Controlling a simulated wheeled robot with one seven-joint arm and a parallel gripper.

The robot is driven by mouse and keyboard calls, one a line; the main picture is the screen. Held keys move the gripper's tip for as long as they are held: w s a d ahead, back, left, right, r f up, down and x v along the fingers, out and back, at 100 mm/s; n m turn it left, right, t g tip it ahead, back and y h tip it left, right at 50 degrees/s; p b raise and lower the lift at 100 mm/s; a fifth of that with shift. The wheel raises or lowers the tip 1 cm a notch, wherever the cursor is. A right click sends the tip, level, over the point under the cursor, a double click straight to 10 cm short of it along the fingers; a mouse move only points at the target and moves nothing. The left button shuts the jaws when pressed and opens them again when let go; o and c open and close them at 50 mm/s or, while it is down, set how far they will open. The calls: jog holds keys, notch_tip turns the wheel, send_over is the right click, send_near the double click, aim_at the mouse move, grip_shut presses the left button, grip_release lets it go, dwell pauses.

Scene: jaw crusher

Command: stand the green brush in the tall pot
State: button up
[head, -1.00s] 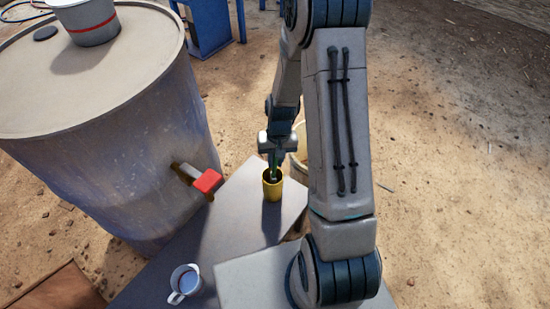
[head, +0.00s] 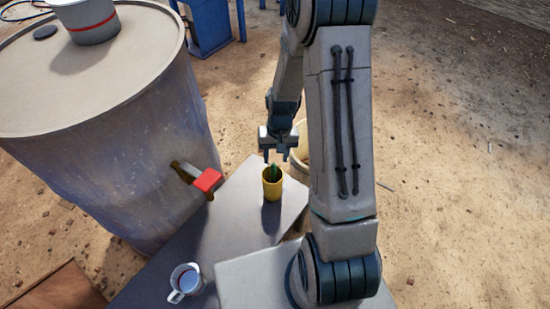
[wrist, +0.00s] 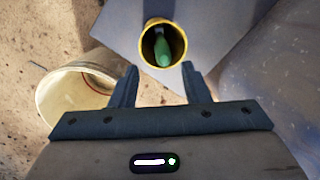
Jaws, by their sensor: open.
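The tall yellow pot (head: 272,190) stands upright on the grey table. The green brush (head: 273,172) is inside it, with its green end showing at the pot's mouth. In the wrist view the brush (wrist: 162,50) lies within the rim of the pot (wrist: 148,28), leaning against the inside; its lower part is hidden. My gripper (head: 276,157) is open and empty above the pot, apart from the brush. In the wrist view its two fingers (wrist: 160,86) are spread, with the pot beyond their tips.
The grey table (head: 235,222) carries a white mug (head: 184,281) near its front. A large drum (head: 130,150) with a red-handled tap (head: 207,180) stands at left. A pale bucket (wrist: 75,95) stands on the ground beside the table.

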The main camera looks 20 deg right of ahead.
notch_tip(320, 180, up, 12)
jog(key=d+p, duration=0.1)
jog(key=p, duration=0.1)
jog(key=shift+w+f, duration=0.2)
jog(key=shift+w, duration=0.2)
